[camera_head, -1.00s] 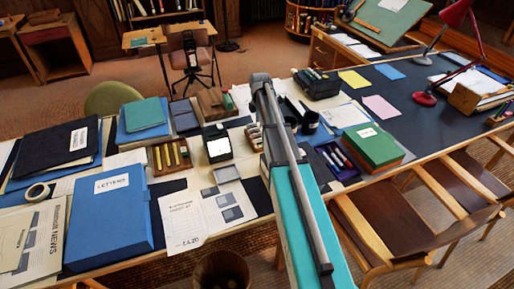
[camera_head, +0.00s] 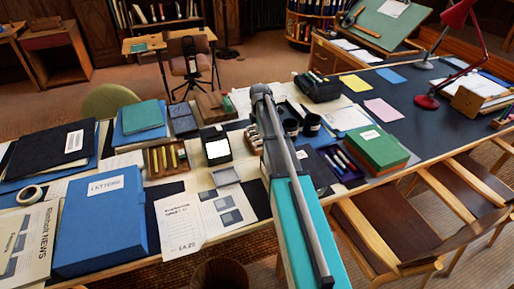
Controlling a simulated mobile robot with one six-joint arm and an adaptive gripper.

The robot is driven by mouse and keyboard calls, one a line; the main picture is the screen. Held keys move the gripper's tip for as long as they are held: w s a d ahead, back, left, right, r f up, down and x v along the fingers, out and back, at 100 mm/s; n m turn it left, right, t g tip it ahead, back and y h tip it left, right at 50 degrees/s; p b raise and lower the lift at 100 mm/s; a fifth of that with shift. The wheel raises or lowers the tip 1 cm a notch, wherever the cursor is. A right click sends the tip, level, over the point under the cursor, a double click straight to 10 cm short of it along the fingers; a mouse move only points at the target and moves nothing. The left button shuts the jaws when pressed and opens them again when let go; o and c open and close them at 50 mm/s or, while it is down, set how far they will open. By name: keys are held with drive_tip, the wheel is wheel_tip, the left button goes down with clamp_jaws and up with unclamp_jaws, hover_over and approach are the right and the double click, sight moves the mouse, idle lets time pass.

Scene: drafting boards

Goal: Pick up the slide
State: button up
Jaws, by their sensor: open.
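I cannot single out the slide with certainty in the head view. A small flat grey piece (camera_head: 225,177) lies on the near table above a printed sheet, and a dark-framed block with a bright white face (camera_head: 217,148) stands just behind it. Both are too small to identify. My arm rises from the bottom right, with a teal link and a grey tube, and its top joint is over the table's middle. My gripper does not show; the arm hides part of the table.
A blue LETTERS box (camera_head: 101,222) and dark binder (camera_head: 62,146) fill the left. A wooden rack (camera_head: 166,158) of yellow sticks, a green box (camera_head: 378,148), and a pen tray (camera_head: 341,165) crowd the table. A red lamp (camera_head: 427,102) and wooden chairs (camera_head: 385,235) stand right.

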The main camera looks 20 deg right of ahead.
sight(260, 141)
drive_tip(key=shift+f, duration=0.15)
wheel_tip(260, 141, down, 5)
drive_tip(key=b, duration=0.5)
drive_tip(key=shift+s+d, duration=0.15)
idle(0.6)
clamp_jaws()
